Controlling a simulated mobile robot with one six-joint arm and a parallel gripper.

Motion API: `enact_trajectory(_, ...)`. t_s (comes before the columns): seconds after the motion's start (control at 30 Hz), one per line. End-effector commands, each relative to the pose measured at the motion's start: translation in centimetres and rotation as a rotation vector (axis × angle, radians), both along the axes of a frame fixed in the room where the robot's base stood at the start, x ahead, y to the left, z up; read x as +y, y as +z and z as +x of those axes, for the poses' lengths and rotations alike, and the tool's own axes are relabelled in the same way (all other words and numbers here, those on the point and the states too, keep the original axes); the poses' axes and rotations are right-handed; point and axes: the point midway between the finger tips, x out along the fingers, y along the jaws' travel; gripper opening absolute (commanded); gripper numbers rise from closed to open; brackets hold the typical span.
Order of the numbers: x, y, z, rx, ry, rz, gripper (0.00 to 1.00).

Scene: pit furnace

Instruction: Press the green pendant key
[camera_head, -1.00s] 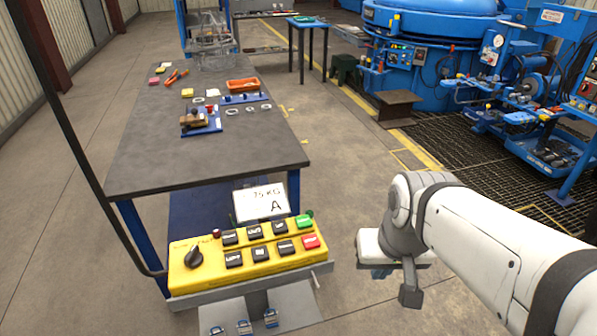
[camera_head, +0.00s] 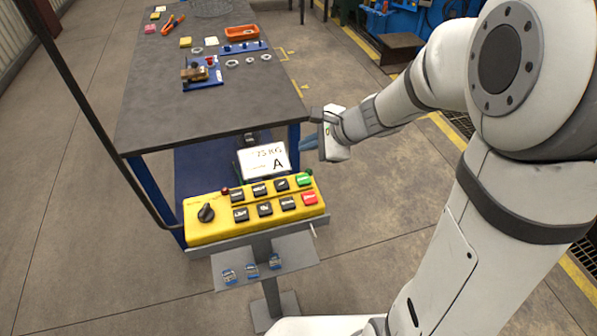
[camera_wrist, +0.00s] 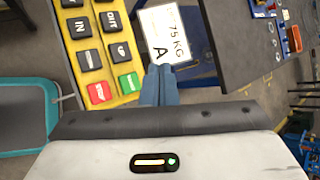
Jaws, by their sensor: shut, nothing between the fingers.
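The green key (camera_head: 304,179) is at the right end of the upper row on the yellow pendant box (camera_head: 222,230), just above a red key (camera_head: 309,198). In the wrist view the green key (camera_wrist: 129,83) lies just left of my fingertips, beside the red key (camera_wrist: 99,93). My gripper (camera_head: 304,144) is above and beyond the pendant's right end, apart from the keys. In the wrist view its blue fingers (camera_wrist: 160,72) are shut together with nothing between them. They overlap the lower edge of the white "75 KG A" card (camera_wrist: 167,32).
Several black keys (camera_head: 264,209) and a black rotary knob (camera_head: 206,212) share the pendant. The workbench (camera_head: 200,117) stands behind it with an orange tray (camera_head: 242,32) and small parts. A white sign (camera_head: 263,160) stands just behind the keys. Open floor lies to the left.

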Motion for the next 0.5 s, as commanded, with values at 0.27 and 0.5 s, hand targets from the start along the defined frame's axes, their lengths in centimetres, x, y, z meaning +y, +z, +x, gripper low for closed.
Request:
enact_trajectory(0.27, 0.0, -0.4, 0.0, -0.001, 0.001, -0.001, 0.0)
enact_trajectory(0.5, -0.1, -2.5, 0.0, -0.001, 0.0, -0.001, 0.0)
